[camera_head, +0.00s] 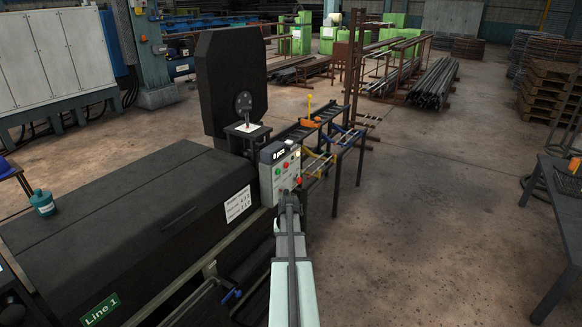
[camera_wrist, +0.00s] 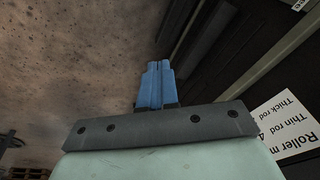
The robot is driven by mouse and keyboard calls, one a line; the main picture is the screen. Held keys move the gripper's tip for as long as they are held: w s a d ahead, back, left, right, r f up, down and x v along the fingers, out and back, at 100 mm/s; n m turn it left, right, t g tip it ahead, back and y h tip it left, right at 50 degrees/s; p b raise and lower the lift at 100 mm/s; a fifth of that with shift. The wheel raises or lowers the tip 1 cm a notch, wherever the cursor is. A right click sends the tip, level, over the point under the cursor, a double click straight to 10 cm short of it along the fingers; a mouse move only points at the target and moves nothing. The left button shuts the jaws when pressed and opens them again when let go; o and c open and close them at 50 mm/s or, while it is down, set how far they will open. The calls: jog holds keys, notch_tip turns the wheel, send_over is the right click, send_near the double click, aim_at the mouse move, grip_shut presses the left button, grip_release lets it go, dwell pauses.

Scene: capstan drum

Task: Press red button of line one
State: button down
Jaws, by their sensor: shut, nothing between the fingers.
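The line one machine is the long black housing (camera_head: 130,215) with a green "Line 1" label (camera_head: 100,309). A pale control box (camera_head: 267,184) stands at its right end, with a dark display on top and several small buttons. A red button (camera_head: 298,181) shows low on its right side, and a green button (camera_head: 277,171) on its left. My gripper (camera_wrist: 159,66) has blue fingers, shut together and empty in the wrist view. In the head view my arm reaches up to just below the box; the fingertips are too small to make out. The wrist view shows no button.
A white printed label is on the housing (camera_head: 238,204) and at the right of the wrist view (camera_wrist: 289,125). A roller rack (camera_head: 320,120) with orange and yellow parts stands behind the box. A dark table (camera_head: 562,195) is at right. Open floor (camera_head: 430,215) lies between.

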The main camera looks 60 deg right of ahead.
aim_at(286, 165)
jog(key=w+d+r+m+t+h, duration=0.1)
jog(key=w+d+r, duration=0.3)
jog(key=d+r, duration=0.7)
jog(key=w+d+r+m+t+h, duration=0.2)
jog(key=w+d+r+m+t, duration=0.1)
jog(key=d+r, duration=0.8)
jog(key=w+d+m, duration=0.1)
jog(key=d, duration=0.3)
jog(key=shift+d, duration=0.4)
jog(key=w+d+f, duration=0.3)
jog(key=w+f, duration=0.5)
jog(key=shift+w+d, duration=0.4)
